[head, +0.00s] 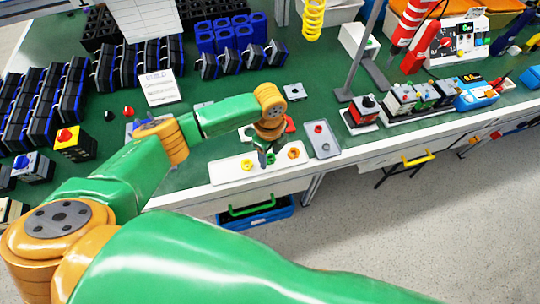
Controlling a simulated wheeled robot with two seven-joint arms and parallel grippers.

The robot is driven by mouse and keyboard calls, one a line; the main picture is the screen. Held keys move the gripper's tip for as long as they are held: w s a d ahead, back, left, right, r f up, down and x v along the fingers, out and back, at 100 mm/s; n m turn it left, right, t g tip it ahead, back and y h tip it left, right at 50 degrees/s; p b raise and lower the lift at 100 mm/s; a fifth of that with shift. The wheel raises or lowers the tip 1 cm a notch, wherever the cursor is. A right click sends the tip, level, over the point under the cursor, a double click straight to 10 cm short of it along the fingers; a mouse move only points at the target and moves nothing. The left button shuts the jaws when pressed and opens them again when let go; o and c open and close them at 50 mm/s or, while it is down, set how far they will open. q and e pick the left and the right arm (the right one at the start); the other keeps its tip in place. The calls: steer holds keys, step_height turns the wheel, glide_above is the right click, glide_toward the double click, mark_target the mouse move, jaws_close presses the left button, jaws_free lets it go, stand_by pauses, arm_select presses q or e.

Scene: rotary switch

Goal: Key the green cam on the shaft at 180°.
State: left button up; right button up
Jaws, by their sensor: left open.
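A small green cam (271,158) is on a white board (222,171) at the front of the green bench, between a yellow cam (247,165) and an orange cam (293,153). My left gripper (266,153) points down just above the green cam. It is open; its fingers partly cover the cam, and I cannot tell whether they touch it. I cannot make out the shaft with certainty. My right gripper is not in view.
A grey tray (323,150) with a red part stands right of the board. A printed sign (159,87), dark switch blocks (244,58) and a yellow-black box (75,145) stand to the left and behind. A lamp stand (366,60) rises at the right.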

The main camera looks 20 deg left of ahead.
arm_select(q)
steer(key=shift+w+f, duration=0.25)
steer(key=shift+s+r, duration=0.1)
steer(key=shift+s, duration=0.05)
steer(key=c, duration=0.9)
jaws_close()
